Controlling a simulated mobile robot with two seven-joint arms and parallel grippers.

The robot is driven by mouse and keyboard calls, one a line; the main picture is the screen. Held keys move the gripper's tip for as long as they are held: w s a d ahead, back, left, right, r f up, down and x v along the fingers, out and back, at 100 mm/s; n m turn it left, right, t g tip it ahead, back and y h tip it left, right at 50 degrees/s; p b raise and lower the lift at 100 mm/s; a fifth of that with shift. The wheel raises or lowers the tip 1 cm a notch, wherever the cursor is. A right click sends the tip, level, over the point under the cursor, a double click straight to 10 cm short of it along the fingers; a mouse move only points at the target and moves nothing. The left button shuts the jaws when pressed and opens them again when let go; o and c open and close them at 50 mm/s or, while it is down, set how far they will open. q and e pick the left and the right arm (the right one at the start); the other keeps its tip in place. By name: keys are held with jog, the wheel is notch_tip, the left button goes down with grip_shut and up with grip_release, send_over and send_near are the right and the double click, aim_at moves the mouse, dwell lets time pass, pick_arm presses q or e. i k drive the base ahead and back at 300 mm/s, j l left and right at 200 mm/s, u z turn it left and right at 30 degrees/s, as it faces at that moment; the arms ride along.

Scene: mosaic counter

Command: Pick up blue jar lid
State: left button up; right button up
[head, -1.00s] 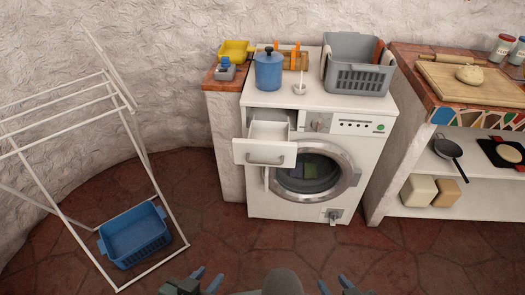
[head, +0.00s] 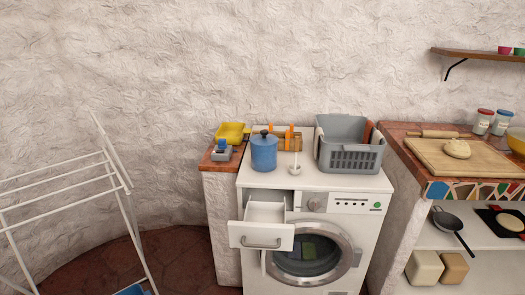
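A blue jar (head: 264,154) stands upright near the left side of the washing machine's top. Its blue lid (head: 264,136) with a dark knob sits on the jar. Neither of my grippers shows in the head view now, so nothing is seen touching the jar or lid.
The washing machine (head: 362,205) has its detergent drawer (head: 262,236) pulled out. A grey basket (head: 351,154) stands right of the jar, with a small white cup (head: 295,169) between. A yellow tray (head: 232,133) is to the left. A white drying rack (head: 60,187) stands at far left.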

aim_at(264, 139)
jog(key=z, duration=0.7)
jog(key=j+z, duration=0.35)
jog(key=i+j+z, duration=0.1)
jog(key=j+z, duration=0.15)
jog(key=z, duration=0.15)
jog(key=j+z, duration=0.45)
jog(key=j, duration=0.2)
jog(key=k+j+z, duration=0.15)
jog(key=j, duration=0.2)
jog(key=k+j+z, duration=0.1)
jog(key=j, duration=0.2)
